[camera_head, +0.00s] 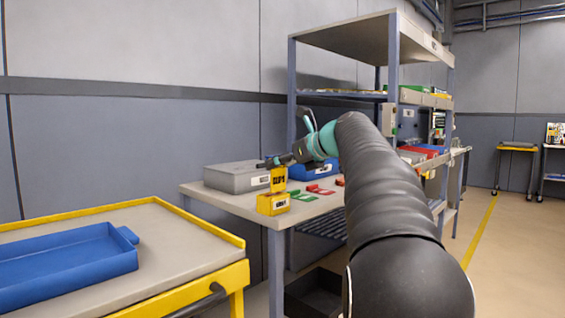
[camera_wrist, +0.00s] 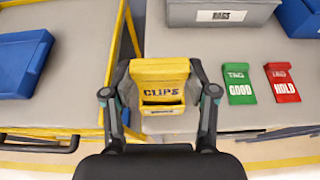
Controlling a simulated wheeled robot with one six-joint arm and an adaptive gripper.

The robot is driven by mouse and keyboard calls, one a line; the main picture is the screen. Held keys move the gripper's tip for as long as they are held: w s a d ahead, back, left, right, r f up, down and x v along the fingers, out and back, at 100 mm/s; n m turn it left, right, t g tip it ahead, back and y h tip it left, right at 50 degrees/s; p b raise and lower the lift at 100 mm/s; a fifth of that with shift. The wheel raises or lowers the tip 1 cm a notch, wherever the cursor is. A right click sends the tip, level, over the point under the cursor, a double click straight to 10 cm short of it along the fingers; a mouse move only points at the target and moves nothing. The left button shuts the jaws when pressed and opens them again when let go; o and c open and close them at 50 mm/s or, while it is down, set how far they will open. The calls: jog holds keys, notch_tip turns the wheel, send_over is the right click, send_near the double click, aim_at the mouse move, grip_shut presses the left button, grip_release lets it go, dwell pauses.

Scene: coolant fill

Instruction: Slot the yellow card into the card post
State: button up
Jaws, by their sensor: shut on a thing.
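The yellow card (camera_head: 278,180) stands upright under my gripper (camera_head: 274,162) in the head view. In the wrist view the yellow card (camera_wrist: 160,76), with dark lettering that seems to read CLIPS, sits between the two fingers of my gripper (camera_wrist: 159,72), which is shut on it. A yellow block with a white label, seemingly the card post (camera_head: 273,205), stands at the table's near left corner, directly below the card. Part of it shows below the card in the wrist view (camera_wrist: 162,109). I cannot tell whether the card's lower edge is in the slot.
A grey bin (camera_head: 235,177) and a blue bin (camera_head: 313,171) stand behind on the table (camera_head: 232,203). A green tag (camera_wrist: 239,85) and a red tag (camera_wrist: 282,83) lie to the right. A yellow-edged cart (camera_head: 165,250) with a blue tray (camera_head: 70,262) stands left.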

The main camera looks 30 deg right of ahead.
aim_at(279, 184)
jog(key=shift+f+b, duration=1.7)
jog(key=shift+f, duration=1.1)
jog(key=o, duration=0.9)
jog(key=shift+o, duration=0.2)
jog(key=v, duration=1.2)
